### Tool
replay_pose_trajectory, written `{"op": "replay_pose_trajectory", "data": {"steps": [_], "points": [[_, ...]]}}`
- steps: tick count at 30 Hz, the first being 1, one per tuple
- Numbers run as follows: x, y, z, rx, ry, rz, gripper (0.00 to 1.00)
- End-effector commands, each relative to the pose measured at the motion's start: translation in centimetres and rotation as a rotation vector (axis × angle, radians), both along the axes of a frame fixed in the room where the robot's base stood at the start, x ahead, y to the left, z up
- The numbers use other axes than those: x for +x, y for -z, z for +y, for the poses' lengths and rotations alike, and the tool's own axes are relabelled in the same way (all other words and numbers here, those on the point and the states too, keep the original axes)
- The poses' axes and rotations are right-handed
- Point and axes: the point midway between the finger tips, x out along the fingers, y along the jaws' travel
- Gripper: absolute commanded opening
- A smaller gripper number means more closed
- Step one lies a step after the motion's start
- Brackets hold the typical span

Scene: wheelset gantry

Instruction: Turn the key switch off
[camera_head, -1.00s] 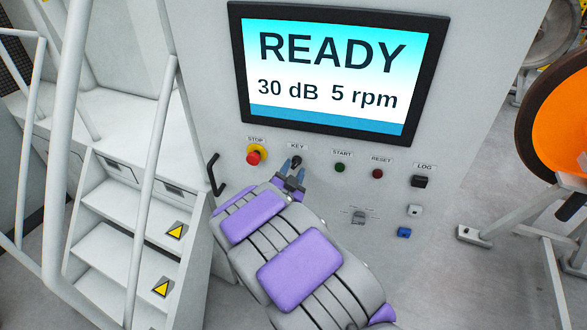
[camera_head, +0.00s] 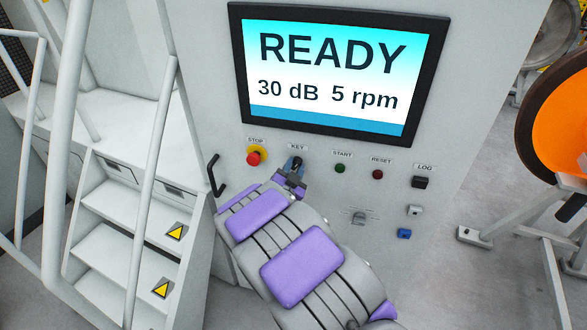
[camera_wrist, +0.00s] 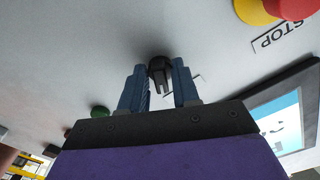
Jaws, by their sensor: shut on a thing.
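The key switch (camera_head: 297,159) is a small black knob under the KEY label on the grey panel, partly hidden by my gripper in the head view. My gripper (camera_head: 295,167) is at the switch, its blue fingers shut on it. In the wrist view the black key (camera_wrist: 160,70) stands out from the panel between the two blue fingers of my gripper (camera_wrist: 159,82). The screen (camera_head: 338,70) above reads READY, 30 dB and 5 rpm.
The red STOP button (camera_head: 254,158) on its yellow base is just left of the key. The green START button (camera_head: 340,168) and red RESET button (camera_head: 378,174) are to the right. A black handle (camera_head: 215,175) juts out at the left. White stairs (camera_head: 130,225) stand further left.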

Motion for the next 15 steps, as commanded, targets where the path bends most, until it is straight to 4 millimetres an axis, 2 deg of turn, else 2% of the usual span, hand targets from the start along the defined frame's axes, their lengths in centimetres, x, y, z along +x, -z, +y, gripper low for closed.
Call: {"op": "replay_pose_trajectory", "data": {"steps": [8, 15], "points": [[0.0, -0.21, 0.02, -0.049, 0.0, 0.009, 0.0], [0.01, -0.31, 0.06, -0.197, -0.002, 0.039, 0.0]]}}
